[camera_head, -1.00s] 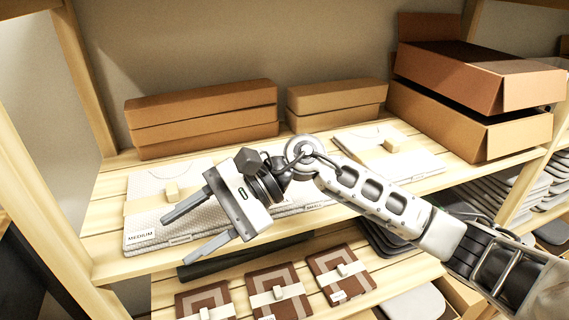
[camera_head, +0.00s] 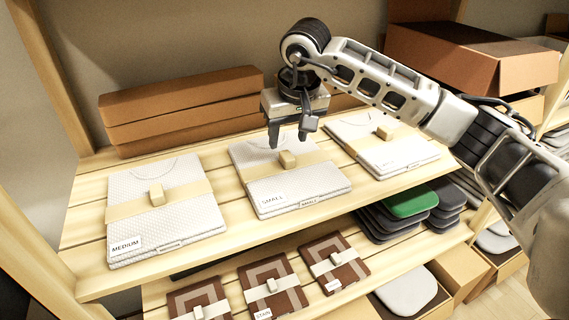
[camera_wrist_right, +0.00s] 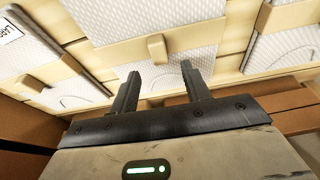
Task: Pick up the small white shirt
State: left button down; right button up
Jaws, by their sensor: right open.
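The small white shirt (camera_head: 299,193) is folded on the upper wooden shelf, labelled SMALL, with a tan band and a tan block (camera_head: 287,159) on top. It lies between the medium shirt and another white shirt. My right gripper (camera_head: 289,143) is open and empty, pointing down above the back part of the small shirt. In the right wrist view the fingers (camera_wrist_right: 161,88) are apart, and a white shirt (camera_wrist_right: 140,22) with its tan block (camera_wrist_right: 157,47) lies beyond them. My left gripper is not in view.
The medium shirt (camera_head: 186,222) lies to the left and another white shirt (camera_head: 396,156) to the right. Brown boxes (camera_head: 185,105) stand behind, and a large open box (camera_head: 455,65) at back right. Brown packages (camera_head: 272,286) and a green item (camera_head: 408,201) lie on the lower shelf.

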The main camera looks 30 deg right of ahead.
aim_at(285, 152)
jog(key=p+x, duration=0.1)
jog(key=x, duration=0.4)
jog(key=shift+w, duration=0.15)
jog(key=shift+c, duration=0.4)
grip_shut()
